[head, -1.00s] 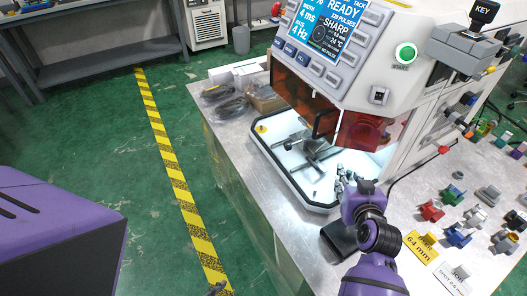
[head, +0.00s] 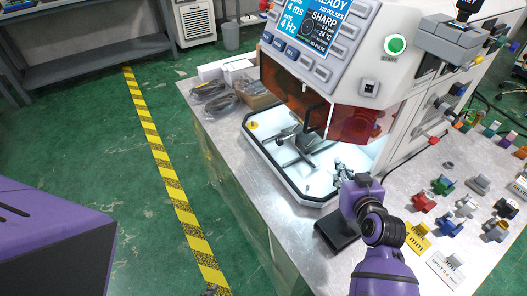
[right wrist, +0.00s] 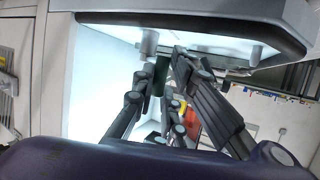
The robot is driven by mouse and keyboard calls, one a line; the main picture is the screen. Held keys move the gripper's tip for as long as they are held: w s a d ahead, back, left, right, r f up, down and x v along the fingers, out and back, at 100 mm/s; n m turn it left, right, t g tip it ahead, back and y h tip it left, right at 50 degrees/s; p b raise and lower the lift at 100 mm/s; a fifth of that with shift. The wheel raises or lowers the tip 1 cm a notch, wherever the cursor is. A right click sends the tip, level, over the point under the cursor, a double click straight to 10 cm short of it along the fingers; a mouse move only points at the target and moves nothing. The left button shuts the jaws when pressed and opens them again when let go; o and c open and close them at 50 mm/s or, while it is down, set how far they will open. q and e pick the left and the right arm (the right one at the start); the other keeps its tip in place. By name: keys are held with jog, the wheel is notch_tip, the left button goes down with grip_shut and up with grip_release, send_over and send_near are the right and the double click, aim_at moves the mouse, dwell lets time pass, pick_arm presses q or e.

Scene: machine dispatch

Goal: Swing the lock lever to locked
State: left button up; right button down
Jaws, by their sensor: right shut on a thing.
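My right gripper (head: 344,170) reaches into the lit chamber of the white machine (head: 400,50), over the right side of the black-rimmed tray (head: 257,151). In the right wrist view its two dark fingers (right wrist: 160,88) close on a dark upright piece (right wrist: 159,74), apparently the lock lever. The fingers hide most of it, and its locked or unlocked position cannot be told. In the head view the fingers and wrist cover the gripped spot. A grey clamp-like fixture (head: 304,146) stands on the tray, left of the gripper.
An orange window (head: 287,90) with a dark handle hangs above the tray. Several coloured parts (head: 424,202) and yellow and white label cards (head: 446,268) lie on the bench at right. A dark block (head: 335,232) sits by the front edge. Coiled cables (head: 222,105) lie at left.

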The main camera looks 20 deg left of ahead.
jog(key=shift+w+d+f+n+g+y+b, duration=0.1)
jog(key=shift+d+f+n+g+y+b, duration=0.2)
jog(key=shift+d+n+g+y, duration=0.3)
jog(key=n+b, duration=0.1)
jog(key=n+g+y+b, duration=0.1)
jog(key=d+y+b, duration=0.1)
jog(key=b, duration=0.1)
jog(key=shift+w+f+n+g, duration=0.2)
jog(key=shift+f+n+g, duration=0.05)
jog(key=shift+n+g, duration=0.15)
jog(key=n+g+y+b, duration=0.1)
jog(key=b, duration=0.1)
jog(key=n+g+b, duration=0.1)
jog(key=b, duration=0.1)
jog(key=shift+w+d+r+y+b, duration=0.15)
jog(key=shift+w+d+y+b, duration=0.15)
jog(key=shift+d+y+b, duration=0.1)
jog(key=shift+w+d+r+n+b, duration=0.1)
jog(key=shift+r+n+b, duration=0.15)
jog(key=shift+b, duration=0.4)
pick_arm(q)
jog(key=s+f+g, duration=0.1)
jog(key=s+f, duration=0.2)
jog(key=f, duration=0.8)
jog(key=shift+s+a+b, duration=0.3)
pick_arm(e)
jog(key=shift+r+n+g+y, duration=0.1)
jog(key=shift+n+g+y, duration=0.2)
jog(key=shift+g, duration=0.2)
jog(key=shift+r, duration=0.1)
